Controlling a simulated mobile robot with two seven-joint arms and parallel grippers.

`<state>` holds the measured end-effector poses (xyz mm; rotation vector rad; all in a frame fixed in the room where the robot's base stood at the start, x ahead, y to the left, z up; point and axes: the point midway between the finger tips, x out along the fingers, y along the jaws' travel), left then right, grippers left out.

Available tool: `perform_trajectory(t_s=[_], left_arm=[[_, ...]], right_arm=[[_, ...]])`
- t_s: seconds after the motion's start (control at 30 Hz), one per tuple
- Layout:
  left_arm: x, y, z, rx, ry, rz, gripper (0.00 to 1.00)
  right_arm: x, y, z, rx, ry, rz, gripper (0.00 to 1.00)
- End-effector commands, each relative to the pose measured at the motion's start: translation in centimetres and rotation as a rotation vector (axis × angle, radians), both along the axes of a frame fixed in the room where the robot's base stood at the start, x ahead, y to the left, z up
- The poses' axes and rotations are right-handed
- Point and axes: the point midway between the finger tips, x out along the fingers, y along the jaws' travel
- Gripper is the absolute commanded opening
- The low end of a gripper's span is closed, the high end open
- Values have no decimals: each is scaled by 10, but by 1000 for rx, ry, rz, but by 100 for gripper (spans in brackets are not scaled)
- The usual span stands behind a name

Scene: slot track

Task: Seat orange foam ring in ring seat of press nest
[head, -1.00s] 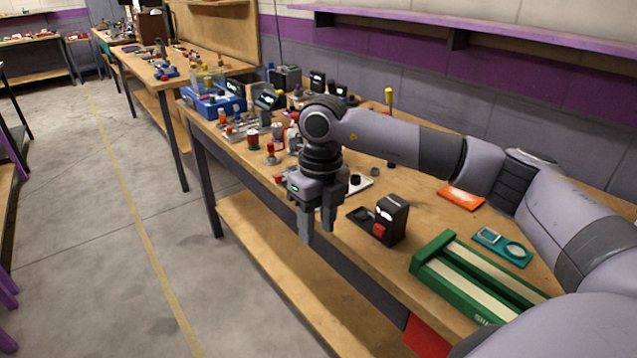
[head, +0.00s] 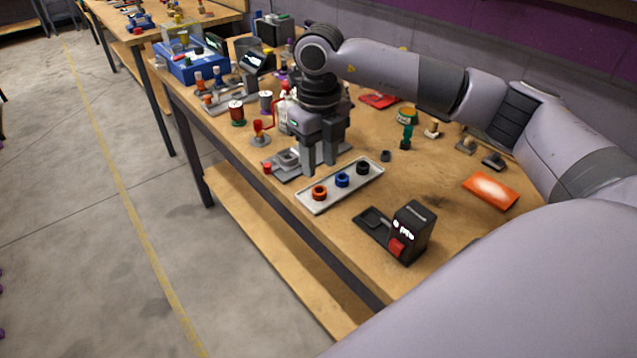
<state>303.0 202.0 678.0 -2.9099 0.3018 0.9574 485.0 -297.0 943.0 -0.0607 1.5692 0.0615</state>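The orange foam ring (head: 319,193) lies in the near left end of a white tray (head: 349,199), in line with a blue ring (head: 342,180) and a black ring (head: 363,167). My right gripper (head: 320,172) points down just behind the tray's left part, with a gap between its fingers and nothing visible in it. A grey fixture (head: 283,163), possibly the press nest, is partly hidden behind the gripper; I cannot make out its ring seat. My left gripper is out of view.
A black device with a red button (head: 397,246) stands at the front right. An orange sheet (head: 490,190) lies farther right. A red-and-green spool (head: 237,113) and a red-topped stand (head: 259,134) are left of the gripper.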

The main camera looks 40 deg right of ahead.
Motion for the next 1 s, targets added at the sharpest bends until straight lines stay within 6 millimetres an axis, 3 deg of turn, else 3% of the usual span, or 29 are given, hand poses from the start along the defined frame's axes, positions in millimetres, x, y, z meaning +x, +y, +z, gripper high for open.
perform_trajectory(t_s=[0.43, 0.77, 0.8, 0.9, 1.0], left_arm=[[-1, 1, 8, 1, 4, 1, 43], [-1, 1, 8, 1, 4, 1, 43], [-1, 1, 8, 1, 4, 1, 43], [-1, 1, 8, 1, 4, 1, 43], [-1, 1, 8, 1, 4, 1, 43]], right_arm=[[-3, -2, -59, -1, 4, -1, 40], [-2, -2, -67, 0, 2, 0, 40], [-2, -2, -67, 0, 2, 0, 27], [-2, -2, -67, 0, 2, 0, 0], [-2, -2, -67, 0, 2, 0, 0]])
